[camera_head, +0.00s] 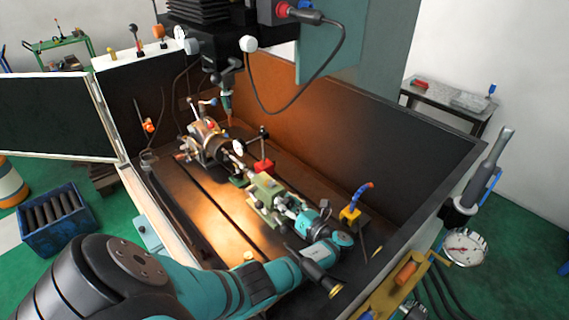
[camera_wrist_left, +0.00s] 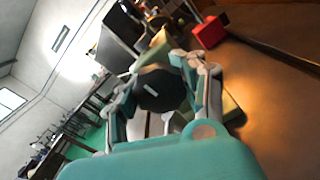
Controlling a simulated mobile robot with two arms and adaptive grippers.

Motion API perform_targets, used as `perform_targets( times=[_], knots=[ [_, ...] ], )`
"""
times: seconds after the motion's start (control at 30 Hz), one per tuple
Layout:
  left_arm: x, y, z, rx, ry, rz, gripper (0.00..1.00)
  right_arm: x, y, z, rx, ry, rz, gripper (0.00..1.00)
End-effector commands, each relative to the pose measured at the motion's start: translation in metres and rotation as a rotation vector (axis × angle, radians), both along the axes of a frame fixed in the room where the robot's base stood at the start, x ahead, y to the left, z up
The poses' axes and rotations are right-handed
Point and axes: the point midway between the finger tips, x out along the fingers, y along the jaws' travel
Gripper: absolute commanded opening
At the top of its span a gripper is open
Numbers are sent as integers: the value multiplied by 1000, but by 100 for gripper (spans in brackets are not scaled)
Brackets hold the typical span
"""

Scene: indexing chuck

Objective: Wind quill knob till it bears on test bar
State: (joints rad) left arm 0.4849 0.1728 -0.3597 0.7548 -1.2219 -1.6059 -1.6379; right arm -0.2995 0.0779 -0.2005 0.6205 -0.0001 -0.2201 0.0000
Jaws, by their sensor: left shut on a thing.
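The green tailstock (camera_head: 268,192) stands on the machine table, in line with the indexing chuck (camera_head: 207,148). The test bar (camera_head: 234,160) lies between them, small in the head view. My left gripper (camera_head: 292,207) is at the tailstock's near end. In the left wrist view the quill knob (camera_wrist_left: 160,90), a dark round piece with a pale mark on its face, sits between the fingers of my left gripper (camera_wrist_left: 163,85), which are shut on it. The contact between quill and test bar is too small to judge. My right gripper is not in view.
A dial gauge on a red base (camera_head: 263,167) stands beside the bar. Dark enclosure walls (camera_head: 370,130) surround the table. A slotted bare table area (camera_head: 205,205) lies left.

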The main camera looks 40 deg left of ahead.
Motion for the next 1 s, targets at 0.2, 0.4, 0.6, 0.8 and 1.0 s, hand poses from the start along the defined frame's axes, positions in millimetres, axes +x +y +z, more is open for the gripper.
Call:
perform_targets(
  times=[0.2, 0.4, 0.6, 0.8, 1.0],
  knots=[
    [0, -4, -3, -5, 20, -5, 4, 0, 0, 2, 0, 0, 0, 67],
    [0, -5, -3, -5, 21, -5, 4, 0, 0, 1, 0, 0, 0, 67],
    [0, -4, -3, -5, 21, -5, 49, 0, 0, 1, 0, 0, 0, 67],
    [0, -2, -2, -2, 18, -4, 67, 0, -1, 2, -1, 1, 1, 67],
    [0, -2, -1, -2, 18, -2, 67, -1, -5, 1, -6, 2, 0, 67]
  ],
)
